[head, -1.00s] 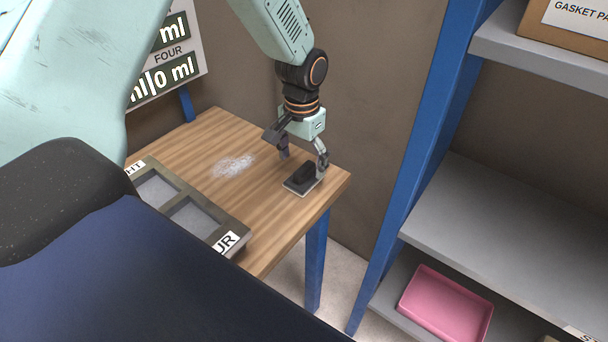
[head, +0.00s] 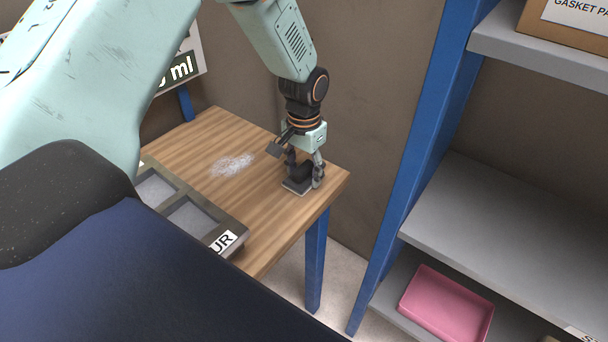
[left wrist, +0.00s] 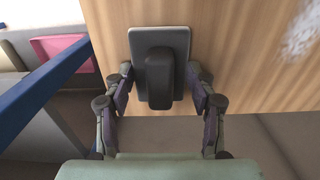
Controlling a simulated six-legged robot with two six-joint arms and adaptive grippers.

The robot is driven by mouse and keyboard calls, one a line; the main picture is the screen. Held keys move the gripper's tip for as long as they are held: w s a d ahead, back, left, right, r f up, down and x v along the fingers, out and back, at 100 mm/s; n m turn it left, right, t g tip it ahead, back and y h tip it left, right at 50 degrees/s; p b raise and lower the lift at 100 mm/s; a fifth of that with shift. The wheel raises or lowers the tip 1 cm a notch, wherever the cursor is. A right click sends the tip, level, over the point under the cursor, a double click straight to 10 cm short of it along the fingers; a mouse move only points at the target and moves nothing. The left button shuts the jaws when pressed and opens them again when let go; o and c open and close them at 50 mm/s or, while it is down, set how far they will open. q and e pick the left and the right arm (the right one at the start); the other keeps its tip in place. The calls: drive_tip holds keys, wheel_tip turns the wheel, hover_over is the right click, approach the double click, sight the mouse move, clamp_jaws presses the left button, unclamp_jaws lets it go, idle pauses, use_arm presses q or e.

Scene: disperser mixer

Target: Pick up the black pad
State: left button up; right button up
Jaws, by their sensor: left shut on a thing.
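The black pad (head: 297,186) is a dark flat plate with a raised black grip block. It is at the far right corner of the wooden table (head: 262,208). My left gripper (head: 305,178) is above it and shut on the pad's grip, with one finger on each side. In the left wrist view the pad (left wrist: 160,42) lies between the two fingers of the gripper (left wrist: 160,90). I cannot tell whether the plate touches the table or is just off it. My right gripper is not in view.
A patch of white powder (head: 232,164) lies on the table left of the pad. A grey tray with compartments (head: 232,240) is at the near edge. A blue post (head: 405,165) and grey shelves (head: 500,210) stand to the right, with a pink tray (head: 447,303) on the low shelf.

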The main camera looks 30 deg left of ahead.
sight(303, 166)
use_arm(q)
drive_tip(key=shift+s+r, duration=0.1)
drive_tip(key=c, duration=0.4)
drive_tip(key=shift+r, duration=0.2)
wheel_tip(303, 166, up, 10)
drive_tip(key=shift+f+p, duration=0.25)
drive_tip(key=shift+p, duration=0.25)
drive_tip(key=o, duration=0.5)
drive_tip(key=c, duration=0.3)
